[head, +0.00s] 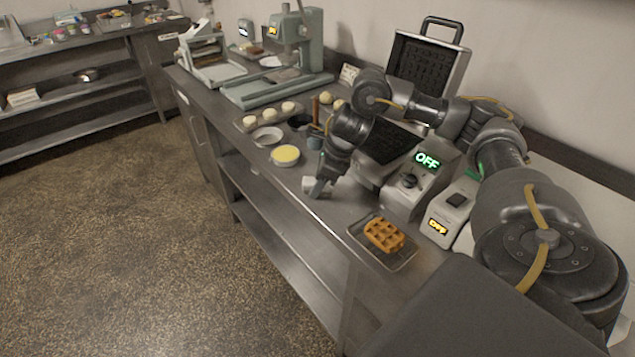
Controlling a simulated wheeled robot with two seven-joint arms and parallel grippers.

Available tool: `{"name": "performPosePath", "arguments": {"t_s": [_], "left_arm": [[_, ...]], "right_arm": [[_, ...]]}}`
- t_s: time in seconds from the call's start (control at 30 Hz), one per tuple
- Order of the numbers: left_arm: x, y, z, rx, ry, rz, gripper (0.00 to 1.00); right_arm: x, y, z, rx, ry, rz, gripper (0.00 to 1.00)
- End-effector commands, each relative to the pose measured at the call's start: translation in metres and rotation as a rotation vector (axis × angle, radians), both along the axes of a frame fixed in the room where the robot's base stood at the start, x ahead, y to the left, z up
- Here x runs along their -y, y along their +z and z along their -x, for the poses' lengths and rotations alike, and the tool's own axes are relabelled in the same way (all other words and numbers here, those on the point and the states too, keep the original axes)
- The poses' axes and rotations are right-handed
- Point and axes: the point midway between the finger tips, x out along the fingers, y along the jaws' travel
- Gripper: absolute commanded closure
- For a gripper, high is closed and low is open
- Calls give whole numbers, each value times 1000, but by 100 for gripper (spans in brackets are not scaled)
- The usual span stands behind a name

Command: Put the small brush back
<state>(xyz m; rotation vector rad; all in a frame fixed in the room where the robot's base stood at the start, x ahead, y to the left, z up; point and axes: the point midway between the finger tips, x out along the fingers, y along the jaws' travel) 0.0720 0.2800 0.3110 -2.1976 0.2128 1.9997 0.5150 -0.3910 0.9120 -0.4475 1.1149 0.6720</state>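My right arm reaches in from the right over the steel counter (345,205). Its gripper (318,189) points down near the counter's front edge, and I cannot tell whether it is open or shut. A small pale object (309,185) shows at the fingertips, partly hidden; I cannot tell if it is held. A thin brown upright handle (315,108), possibly the small brush, stands behind the gripper, beside a dark round bowl (299,122). Its lower end is not clear. A small blue-grey cup (315,141) stands just in front of it. My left gripper is not in view.
A waffle (384,235) lies on a tray (400,262) at the right. A yellow-filled dish (285,156), an empty plate (267,136) and dough balls (288,106) are left of the gripper.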

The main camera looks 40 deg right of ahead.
Motion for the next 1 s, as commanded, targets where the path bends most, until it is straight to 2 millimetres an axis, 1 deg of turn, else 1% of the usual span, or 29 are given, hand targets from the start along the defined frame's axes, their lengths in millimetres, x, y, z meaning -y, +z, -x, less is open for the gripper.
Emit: {"name": "performPosePath", "arguments": {"t_s": [0.03, 0.13, 0.37, 0.47, 0.53, 0.67, 0.8, 0.9, 1.0], "left_arm": [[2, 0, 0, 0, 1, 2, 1], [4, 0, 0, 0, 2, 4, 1], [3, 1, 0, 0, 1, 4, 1], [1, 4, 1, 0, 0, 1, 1], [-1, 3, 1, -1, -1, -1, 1], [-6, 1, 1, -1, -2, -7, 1], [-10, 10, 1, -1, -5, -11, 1], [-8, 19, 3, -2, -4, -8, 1], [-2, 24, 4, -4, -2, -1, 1]], "right_arm": [[0, 1, 0, 0, 0, 0, 59], [0, 1, 0, 0, 0, 0, 46], [0, 1, 0, 0, 0, 0, 46], [0, 5, 0, 1, 0, 0, 46], [2, 10, 1, 3, 0, 0, 46], [7, 30, 6, 6, 0, 0, 46], [16, 63, 15, 7, 0, 1, 46], [22, 83, 21, 6, 0, 2, 46], [26, 98, 26, 4, -2, 1, 46]]}}
